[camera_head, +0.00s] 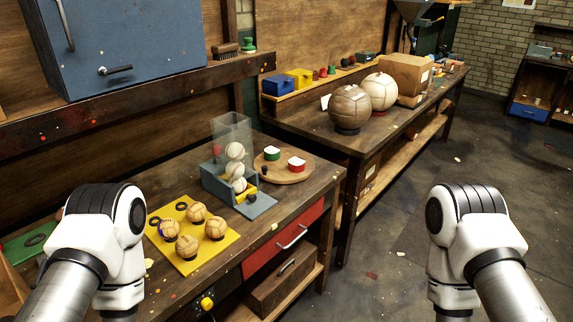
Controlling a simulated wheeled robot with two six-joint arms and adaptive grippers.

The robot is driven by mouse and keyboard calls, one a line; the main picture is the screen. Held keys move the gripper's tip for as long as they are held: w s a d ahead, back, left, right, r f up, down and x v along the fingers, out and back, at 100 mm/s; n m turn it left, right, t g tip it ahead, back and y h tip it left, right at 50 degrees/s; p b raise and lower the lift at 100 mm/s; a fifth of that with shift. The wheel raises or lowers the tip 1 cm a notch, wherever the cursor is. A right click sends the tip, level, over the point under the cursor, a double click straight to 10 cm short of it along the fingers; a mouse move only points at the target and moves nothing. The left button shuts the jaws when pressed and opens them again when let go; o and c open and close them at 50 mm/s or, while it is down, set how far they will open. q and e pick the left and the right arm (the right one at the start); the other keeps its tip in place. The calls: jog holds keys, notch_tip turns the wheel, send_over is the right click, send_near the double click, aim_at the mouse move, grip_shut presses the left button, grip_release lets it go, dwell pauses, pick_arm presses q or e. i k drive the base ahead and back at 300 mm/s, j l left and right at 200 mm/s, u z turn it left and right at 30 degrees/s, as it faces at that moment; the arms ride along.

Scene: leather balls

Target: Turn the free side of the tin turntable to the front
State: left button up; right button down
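The turntable (286,177) is a round wooden disc on the dark workbench, just right of the ball dispenser. A green tin with a white top (271,153) stands on its back left part. A red tin with a white top (296,164) stands on its right part. The front strip of the disc looks bare. A small dark knob-like piece (264,171) shows at its left front edge; I cannot tell if it belongs to the disc. Only links of my arms show at the lower left and lower right; both grippers are out of view.
A dispenser (213,184) with a clear chute holds several white balls left of the turntable. A yellow board (187,263) carries several tan balls. A second bench behind holds large balls (349,109) and a cardboard box (406,76). The bench's right front corner is clear.

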aim_at(277, 172)
jog(key=i+l+z, duration=0.3)
jog(key=i+l, duration=0.15)
jog(key=i+l+z, duration=0.25)
jog(key=i+l, duration=0.15)
jog(key=i, duration=0.05)
